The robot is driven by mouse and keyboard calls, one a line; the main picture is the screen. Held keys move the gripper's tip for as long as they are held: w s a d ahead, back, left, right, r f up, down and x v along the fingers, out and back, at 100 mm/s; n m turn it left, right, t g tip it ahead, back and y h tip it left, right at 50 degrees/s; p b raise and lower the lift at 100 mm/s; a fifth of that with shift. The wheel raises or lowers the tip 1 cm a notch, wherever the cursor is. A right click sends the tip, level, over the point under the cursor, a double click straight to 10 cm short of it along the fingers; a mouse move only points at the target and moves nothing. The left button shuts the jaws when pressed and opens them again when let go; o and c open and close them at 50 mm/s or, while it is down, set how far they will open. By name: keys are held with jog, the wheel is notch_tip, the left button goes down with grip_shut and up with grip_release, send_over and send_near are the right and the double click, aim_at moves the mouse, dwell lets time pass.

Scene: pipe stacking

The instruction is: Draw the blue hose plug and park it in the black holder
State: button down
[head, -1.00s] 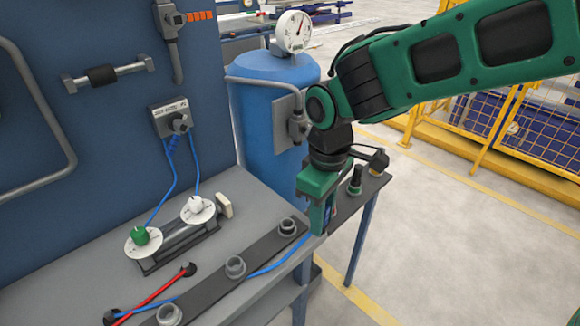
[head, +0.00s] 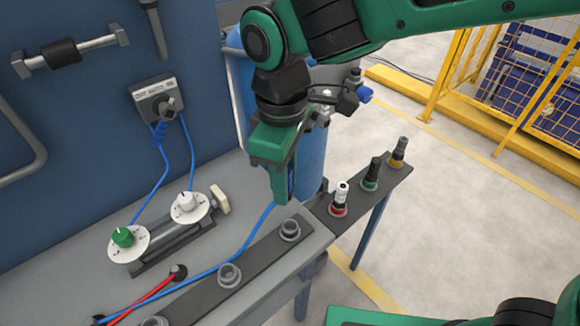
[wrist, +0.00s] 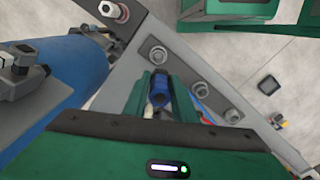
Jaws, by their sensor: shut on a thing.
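My gripper (head: 284,198) is shut on the blue hose plug, which shows between its fingers in the wrist view (wrist: 158,90). In the head view the fingers hide most of the plug, and the blue hose (head: 252,238) trails from it down across the bench. The dark strip holder (head: 262,252) with grey round sockets lies along the bench edge. My gripper is above it near the right-hand socket (head: 290,229). In the wrist view that empty-looking socket (wrist: 158,55) is just beyond the plug, apart from it.
A side shelf carries upright plugs with red (head: 340,198), green (head: 372,173) and yellow (head: 398,152) rings. A red hose (head: 150,296) lies on the bench. Two dials (head: 187,207) stand behind the strip. A blue tank (head: 311,160) stands behind my gripper.

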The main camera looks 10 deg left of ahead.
jog(key=shift+w+d+f, duration=0.1)
jog(key=shift+d+f, duration=0.05)
jog(key=shift+f, duration=1.2)
jog(key=shift+w+d+f, duration=0.1)
jog(key=shift+f, duration=1.3)
jog(key=shift+w+d+f, duration=0.1)
jog(key=shift+d+f, duration=0.05)
jog(key=shift+f, duration=1.2)
jog(key=shift+s, duration=0.1)
jog(key=shift+f, duration=1.55)
jog(key=c, duration=1.4)
grip_release()
jog(key=shift+r, duration=0.15)
notch_tip(320, 180, up, 10)
jog(key=shift+r, duration=0.25)
